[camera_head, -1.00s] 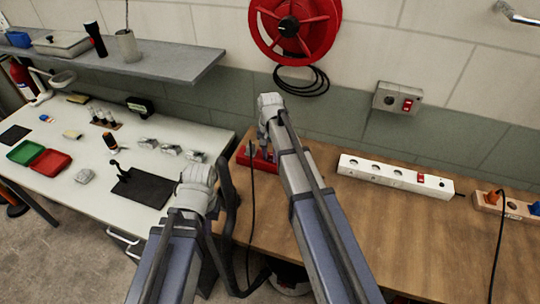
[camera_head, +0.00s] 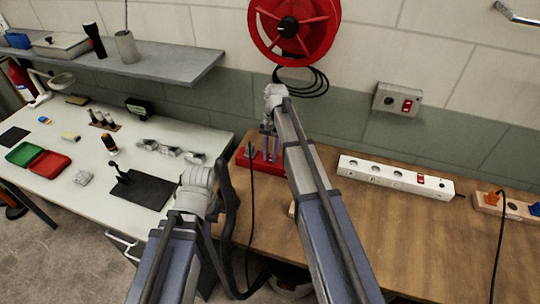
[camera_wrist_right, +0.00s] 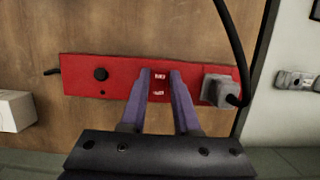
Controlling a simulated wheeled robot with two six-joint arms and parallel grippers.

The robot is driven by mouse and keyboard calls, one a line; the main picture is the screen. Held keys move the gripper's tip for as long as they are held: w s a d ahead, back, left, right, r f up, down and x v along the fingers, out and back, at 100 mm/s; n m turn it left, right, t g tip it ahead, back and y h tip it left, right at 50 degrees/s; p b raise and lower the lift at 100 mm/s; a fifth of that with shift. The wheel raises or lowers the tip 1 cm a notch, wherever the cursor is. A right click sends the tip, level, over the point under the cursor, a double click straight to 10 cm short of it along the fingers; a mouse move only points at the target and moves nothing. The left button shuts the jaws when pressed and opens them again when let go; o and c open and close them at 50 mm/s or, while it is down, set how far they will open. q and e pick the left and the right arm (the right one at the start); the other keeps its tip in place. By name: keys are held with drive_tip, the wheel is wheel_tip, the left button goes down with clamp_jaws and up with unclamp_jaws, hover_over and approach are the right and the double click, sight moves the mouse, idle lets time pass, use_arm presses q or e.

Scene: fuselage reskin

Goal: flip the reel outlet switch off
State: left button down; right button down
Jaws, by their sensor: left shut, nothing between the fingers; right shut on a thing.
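A red outlet strip (camera_head: 245,163) lies on the wooden bench near its left edge, below the wall reel. It fills the middle of the right wrist view (camera_wrist_right: 115,72), with a round socket at left, a grey plug at right and a small red switch (camera_wrist_right: 159,83) between them. My right gripper (camera_wrist_right: 160,77) points down at the strip with its purple fingers on either side of the switch, shut on it; exact fingertip contact is hard to see. My left gripper (camera_head: 197,190) hangs empty in front of the white table; its fingertips are hidden.
A red reel (camera_head: 290,28) hangs on the wall with black cable looped below. A grey wall outlet (camera_head: 398,99), a white power strip (camera_head: 395,176) and a wooden socket block (camera_head: 510,207) are to the right. A black cord runs over the bench's left edge.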

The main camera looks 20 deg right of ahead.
drive_tip(key=c, duration=0.6)
unclamp_jaws()
drive_tip(key=shift+c, duration=0.2)
